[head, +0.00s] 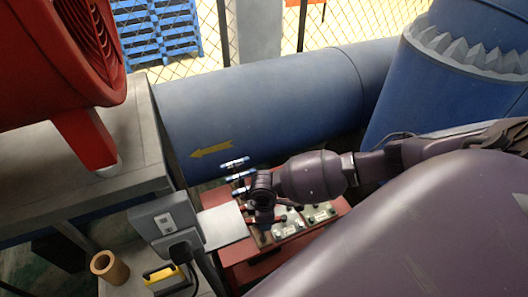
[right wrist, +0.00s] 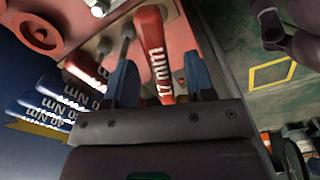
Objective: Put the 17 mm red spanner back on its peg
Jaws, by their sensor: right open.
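The 17 mm red spanner (right wrist: 152,52) shows in the right wrist view, its white "17 mm" lettering facing the camera. Its handle lies between the two blue fingers of my right gripper (right wrist: 160,88), with a visible gap on at least the right side. That gripper is open. Its palm hides the near end of the handle, and the peg cannot be made out. In the head view my right gripper (head: 262,212) is over the red tool stand (head: 240,270); the spanner cannot be picked out there. My left gripper is not in view.
Another red handle (right wrist: 84,72) lies just left of the fingers. Several blue "Nm" torque tools (right wrist: 48,98) stand further left. In the head view, blue-handled tools (head: 236,164) stick up behind my right gripper. A large blue pipe (head: 265,100) runs behind; a grey box (head: 165,220) stands left.

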